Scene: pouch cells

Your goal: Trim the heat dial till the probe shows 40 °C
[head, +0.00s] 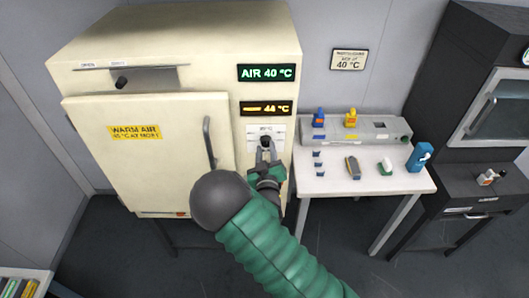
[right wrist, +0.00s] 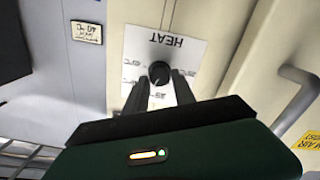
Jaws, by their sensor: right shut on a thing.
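The heat dial (head: 265,141) is a small black knob on a white scale plate at the front right of the cream oven. In the right wrist view the dial (right wrist: 159,72) sits under the word HEAT, which appears upside down. My right gripper (head: 266,152) is shut on the dial, its two fingers on either side of it. The green display (head: 267,73) reads AIR 40 °C. The amber display (head: 266,108) below it reads about 44 °C, with a bar beside the number. My left gripper is not in view.
The oven door (head: 150,150) is shut, with a vertical handle (head: 209,142) and a yellow WARM AIR label. A white table (head: 330,183) at right holds a grey rack, several small items and a blue bottle (head: 419,156). A wall sign (head: 349,60) reads 40 °C.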

